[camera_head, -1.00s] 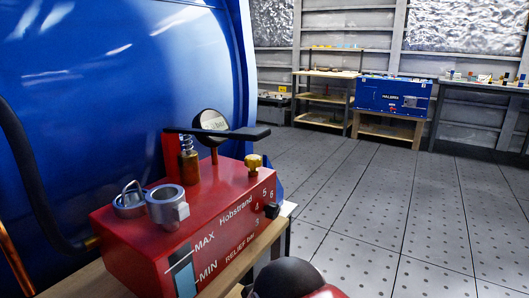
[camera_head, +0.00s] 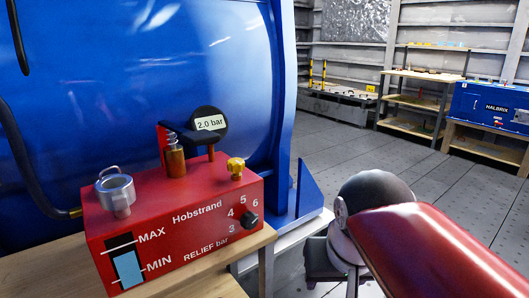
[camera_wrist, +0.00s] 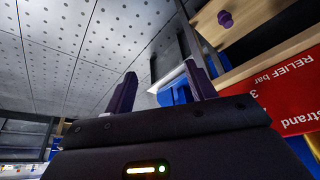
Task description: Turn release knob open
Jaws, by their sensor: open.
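A red pump box (camera_head: 170,215) marked Hobstrand stands on a wooden bench. A small yellow knob (camera_head: 236,168) sits on its top right; I take it for the release knob, but it has no label. A black dial (camera_head: 250,220) marked 3 to 6 is on the front face. A gauge (camera_head: 209,124) reading 2.0 bar rises behind. My gripper (camera_wrist: 160,85) is open, with nothing between its fingers. The head view does not show the fingers.
A silver cap (camera_head: 115,188) and a spring post (camera_head: 174,155) with a black lever stand on the pump. A big blue tank (camera_head: 150,70) is close behind. Wooden shelves (camera_head: 425,75) and a blue box (camera_head: 490,108) are far right. Floor between is clear.

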